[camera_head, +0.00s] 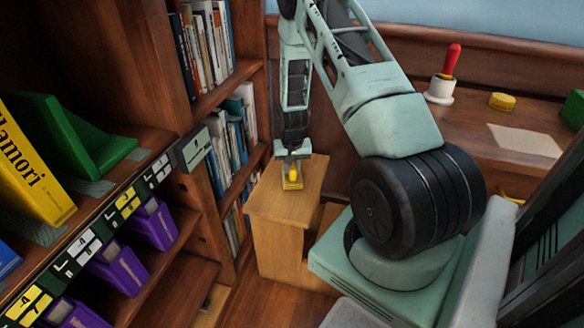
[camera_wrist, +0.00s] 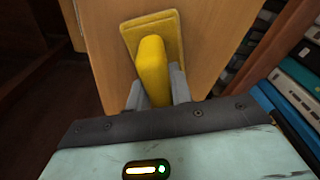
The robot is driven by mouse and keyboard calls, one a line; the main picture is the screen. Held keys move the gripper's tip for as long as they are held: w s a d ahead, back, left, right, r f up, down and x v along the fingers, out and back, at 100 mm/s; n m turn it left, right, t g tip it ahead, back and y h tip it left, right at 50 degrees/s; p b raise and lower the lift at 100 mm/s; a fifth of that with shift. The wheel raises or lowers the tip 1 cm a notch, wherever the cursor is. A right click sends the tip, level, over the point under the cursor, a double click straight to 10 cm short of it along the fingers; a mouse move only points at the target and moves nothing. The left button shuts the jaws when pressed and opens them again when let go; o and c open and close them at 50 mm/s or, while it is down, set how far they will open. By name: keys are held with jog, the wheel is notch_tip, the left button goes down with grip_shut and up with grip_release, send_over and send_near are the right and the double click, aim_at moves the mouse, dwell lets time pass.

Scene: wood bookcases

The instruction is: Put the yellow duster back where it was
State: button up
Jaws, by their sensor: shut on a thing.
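The yellow duster (camera_head: 292,184) is at the top of a small light-wood stand in the head view. In the wrist view the duster (camera_wrist: 153,62) shows a flat yellow base with a raised yellow handle. My gripper (camera_head: 292,165) points down over it, and in the wrist view its two grey fingers (camera_wrist: 158,88) are shut on the handle, one on each side. The base lies flat against the wooden top (camera_wrist: 205,55) or just above it; I cannot tell which.
The wooden stand (camera_head: 262,205) is beside a bookcase (camera_head: 165,75) with books and purple bins (camera_head: 117,267). A ledge (camera_head: 470,130) at right holds a white pot (camera_head: 439,91) with a red-handled item, a yellow sponge-like block (camera_head: 502,102) and a pale sheet (camera_head: 527,142).

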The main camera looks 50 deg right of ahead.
jog(key=shift+f, duration=0.15)
jog(key=o, duration=0.9)
jog(key=r+p, duration=0.1)
jog(key=r, duration=0.7)
jog(key=s+a+r+p, duration=0.1)
jog(key=r, duration=0.3)
jog(key=shift+r+p, duration=0.15)
jog(key=shift+p, duration=0.2)
